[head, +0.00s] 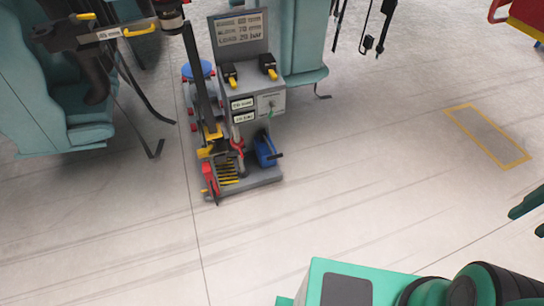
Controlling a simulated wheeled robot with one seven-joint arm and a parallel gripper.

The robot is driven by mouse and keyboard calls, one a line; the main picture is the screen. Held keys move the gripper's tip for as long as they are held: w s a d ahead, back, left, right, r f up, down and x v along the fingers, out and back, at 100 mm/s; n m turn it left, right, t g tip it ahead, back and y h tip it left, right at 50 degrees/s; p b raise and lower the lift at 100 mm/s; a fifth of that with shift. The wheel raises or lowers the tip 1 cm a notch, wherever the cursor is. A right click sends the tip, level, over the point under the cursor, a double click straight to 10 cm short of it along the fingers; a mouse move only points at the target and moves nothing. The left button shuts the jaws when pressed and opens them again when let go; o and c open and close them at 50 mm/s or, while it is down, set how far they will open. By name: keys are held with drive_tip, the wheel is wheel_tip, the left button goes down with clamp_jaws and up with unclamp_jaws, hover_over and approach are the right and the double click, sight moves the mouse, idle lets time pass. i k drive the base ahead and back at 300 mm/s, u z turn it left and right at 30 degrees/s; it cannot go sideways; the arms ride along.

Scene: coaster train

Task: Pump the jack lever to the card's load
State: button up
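A card (241,33) stands at the top of a grey service stand (250,88). Its last line seems to read LOAD 25 kN, but the print is blurred. A blue unit (265,148) with a short dark bar sits low on the stand. A tall dark post (203,85) with yellow fittings rises at the stand's left. I cannot tell which part is the jack lever. At the right edge, two dark green fingers look like my gripper (531,218), cut off by the frame. They are apart, with nothing seen between them, far from the stand.
Teal seats stand left (35,100) and behind the stand (303,40), with dark straps hanging near the floor. A yellow-outlined rectangle (487,136) marks the floor at right. A red and yellow object (522,18) is at top right. The floor before the stand is clear.

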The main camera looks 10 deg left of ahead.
sight(274, 156)
drive_tip(key=i, duration=1)
